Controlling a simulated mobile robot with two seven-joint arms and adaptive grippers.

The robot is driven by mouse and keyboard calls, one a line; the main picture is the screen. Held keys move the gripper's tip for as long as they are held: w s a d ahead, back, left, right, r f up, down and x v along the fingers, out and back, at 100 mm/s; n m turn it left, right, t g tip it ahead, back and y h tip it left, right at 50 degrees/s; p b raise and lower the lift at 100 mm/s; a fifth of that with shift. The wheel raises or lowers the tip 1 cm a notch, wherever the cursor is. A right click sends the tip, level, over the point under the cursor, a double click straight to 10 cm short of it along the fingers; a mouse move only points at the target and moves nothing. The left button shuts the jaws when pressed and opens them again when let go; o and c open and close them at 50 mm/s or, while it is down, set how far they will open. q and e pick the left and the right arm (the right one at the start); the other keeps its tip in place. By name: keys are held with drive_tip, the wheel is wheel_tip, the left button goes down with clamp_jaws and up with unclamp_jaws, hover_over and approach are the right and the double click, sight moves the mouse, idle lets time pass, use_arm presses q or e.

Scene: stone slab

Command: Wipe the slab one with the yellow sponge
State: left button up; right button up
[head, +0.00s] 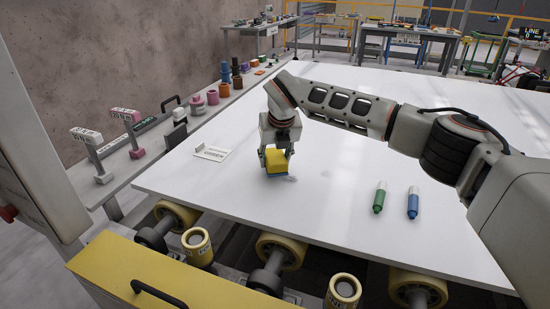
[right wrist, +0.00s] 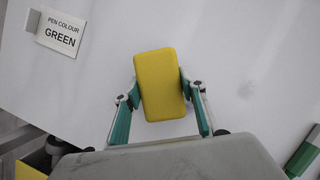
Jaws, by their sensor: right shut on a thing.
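The yellow sponge (head: 276,161) is between the fingers of my right gripper (head: 276,152), low over the white slab (head: 330,218). In the right wrist view the sponge (right wrist: 160,84) is held between the two green-padded fingers of the right gripper (right wrist: 158,95). I cannot tell for sure if its underside touches the slab. A faint grey smudge (head: 292,179) shows on the slab just right of the sponge; a faint mark (right wrist: 246,90) also shows in the right wrist view. My left gripper is not in view.
A "PEN COLOUR GREEN" card (right wrist: 60,32) stands on the slab left of the sponge. A green pen (head: 379,197) and a blue pen (head: 413,202) are on the slab to the right. Rollers (head: 281,249) show below the slab's front edge. A cluttered ledge (head: 160,135) runs along the left.

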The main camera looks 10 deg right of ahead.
sight(285, 159)
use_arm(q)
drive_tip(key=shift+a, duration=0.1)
use_arm(e)
drive_tip(key=shift+f, duration=1)
idle(0.3)
drive_tip(key=shift+s+d+r+p, duration=0.15)
drive_tip(key=shift+d+r+p, duration=0.15)
drive_tip(key=shift+p, duration=0.05)
drive_tip(key=shift+s+d+p, duration=0.6)
drive_tip(key=shift+d+p, duration=0.25)
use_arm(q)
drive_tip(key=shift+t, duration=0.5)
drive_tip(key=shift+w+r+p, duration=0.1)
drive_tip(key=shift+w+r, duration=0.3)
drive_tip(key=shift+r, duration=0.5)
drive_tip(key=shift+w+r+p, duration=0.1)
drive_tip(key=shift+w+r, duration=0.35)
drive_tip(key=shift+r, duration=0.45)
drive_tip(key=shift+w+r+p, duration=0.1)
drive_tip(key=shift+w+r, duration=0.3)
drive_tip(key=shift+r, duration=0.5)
use_arm(e)
drive_tip(key=shift+s+d+f, duration=0.2)
drive_tip(key=shift+s+d, duration=0.05)
drive_tip(key=shift+d, duration=0.1)
